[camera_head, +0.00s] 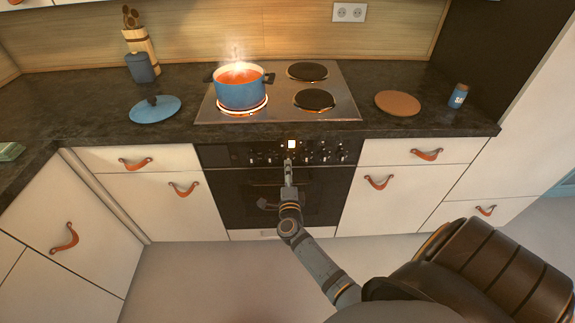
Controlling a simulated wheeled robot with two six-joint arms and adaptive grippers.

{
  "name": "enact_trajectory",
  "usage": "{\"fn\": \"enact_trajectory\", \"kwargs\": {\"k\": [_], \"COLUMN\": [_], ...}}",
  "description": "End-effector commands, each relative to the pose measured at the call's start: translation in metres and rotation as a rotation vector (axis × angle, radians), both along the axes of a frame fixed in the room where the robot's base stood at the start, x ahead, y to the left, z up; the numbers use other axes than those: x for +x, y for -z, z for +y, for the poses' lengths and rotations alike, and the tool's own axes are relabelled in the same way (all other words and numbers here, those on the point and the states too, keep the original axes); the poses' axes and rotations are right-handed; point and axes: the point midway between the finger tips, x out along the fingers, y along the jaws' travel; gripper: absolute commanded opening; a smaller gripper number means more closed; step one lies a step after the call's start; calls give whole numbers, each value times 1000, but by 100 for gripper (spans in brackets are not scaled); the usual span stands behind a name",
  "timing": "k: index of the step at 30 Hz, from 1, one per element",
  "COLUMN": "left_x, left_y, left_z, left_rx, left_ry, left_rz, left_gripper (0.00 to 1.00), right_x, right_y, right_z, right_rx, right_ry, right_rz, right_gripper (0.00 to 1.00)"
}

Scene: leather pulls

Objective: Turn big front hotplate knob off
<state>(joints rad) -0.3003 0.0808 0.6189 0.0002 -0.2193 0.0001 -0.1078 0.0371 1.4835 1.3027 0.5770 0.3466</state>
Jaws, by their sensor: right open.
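A row of several dark knobs (324,155) with pale marks runs along the black control panel above the oven door. Which of them is the big front hotplate knob cannot be told at this size. The front left hotplate (238,108) glows orange under a blue pot (240,92) with red contents and steam rising. My right gripper (289,164) is open, in front of the middle of the panel just below a small lit display (291,144), and hides part of the knob row. Whether it touches a knob cannot be told. My left gripper is not in view.
The dark counter (80,95) holds a blue lid (155,109), a utensil holder (141,66), a round brown board (398,103) and a blue jar (458,95). White drawers with leather pulls (427,154) flank the oven (240,200). The floor in front is clear.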

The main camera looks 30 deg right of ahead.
Motion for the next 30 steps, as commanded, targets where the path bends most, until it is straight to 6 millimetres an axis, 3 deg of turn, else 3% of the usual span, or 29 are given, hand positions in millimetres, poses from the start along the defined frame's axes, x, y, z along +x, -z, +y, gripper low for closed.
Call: {"fn": "enact_trajectory", "kwargs": {"k": [3, 10, 27, 30], "left_x": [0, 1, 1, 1], "left_y": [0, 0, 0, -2], "left_z": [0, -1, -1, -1], "left_rx": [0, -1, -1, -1], "left_ry": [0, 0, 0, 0], "left_rz": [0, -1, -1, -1], "left_gripper": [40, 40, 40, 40], "right_x": [-26, -56, -60, -60], "right_y": [1, 0, 0, 8], "right_z": [16, 34, 37, 41], "right_rx": [2, 1, -1, -30], "right_ry": [0, 0, -1, -25], "right_rz": [2, 1, 0, 34], "right_gripper": [57, 57, 57, 57]}}
